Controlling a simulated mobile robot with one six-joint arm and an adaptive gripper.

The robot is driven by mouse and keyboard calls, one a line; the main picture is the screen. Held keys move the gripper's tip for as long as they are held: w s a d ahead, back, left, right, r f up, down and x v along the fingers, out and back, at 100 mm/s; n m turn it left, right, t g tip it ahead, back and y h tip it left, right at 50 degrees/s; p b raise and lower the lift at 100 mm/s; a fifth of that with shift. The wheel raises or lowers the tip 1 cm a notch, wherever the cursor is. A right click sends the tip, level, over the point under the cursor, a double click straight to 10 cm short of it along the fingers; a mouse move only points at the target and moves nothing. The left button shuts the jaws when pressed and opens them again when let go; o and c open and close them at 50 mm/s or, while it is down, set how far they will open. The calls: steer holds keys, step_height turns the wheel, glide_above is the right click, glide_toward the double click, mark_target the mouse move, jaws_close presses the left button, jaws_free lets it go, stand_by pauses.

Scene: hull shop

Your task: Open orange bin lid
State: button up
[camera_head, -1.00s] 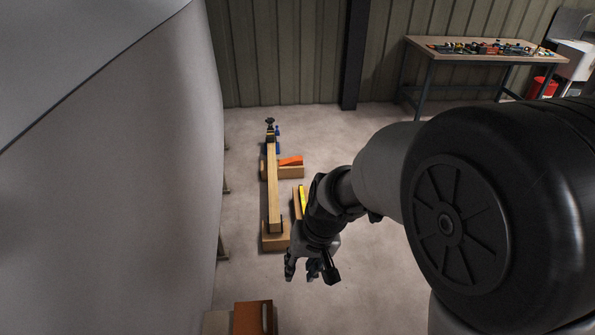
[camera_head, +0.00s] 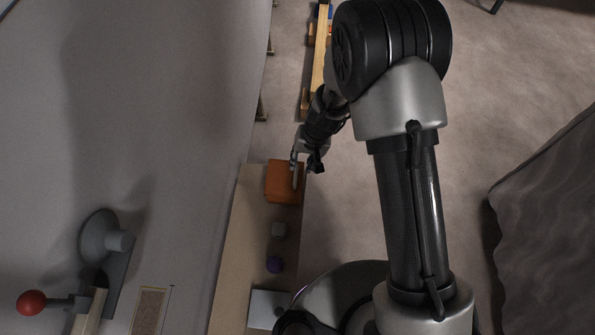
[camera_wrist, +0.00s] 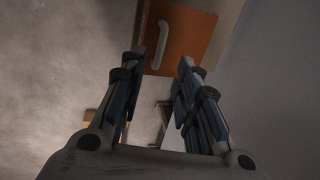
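The orange bin (camera_head: 283,182) sits at the far end of a long wooden bench. In the wrist view its orange lid (camera_wrist: 187,40) faces the camera and carries a pale curved handle (camera_wrist: 162,42). The lid looks shut. My gripper (camera_head: 302,166) hangs close to the bin's far right corner in the head view. In the wrist view my gripper (camera_wrist: 158,78) has its two fingers well apart, with nothing between them, and the handle lies beyond the fingertips. I cannot tell the exact gap between them.
A curved grey wall (camera_head: 170,110) rises at left, with a red-knobbed lever (camera_head: 31,302). Open floor (camera_head: 500,110) lies right, before a dark draped shape (camera_head: 550,210).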

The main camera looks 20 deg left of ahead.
mark_target(296, 173)
steer(key=f, duration=0.2)
steer(key=a+f+b, duration=0.1)
steer(key=f, duration=0.4)
steer(key=shift+s+a+f+b, duration=0.2)
steer(key=shift+a+f+b, duration=0.05)
steer(key=shift+b, duration=0.15)
steer(key=shift+c, duration=0.2)
jaws_close()
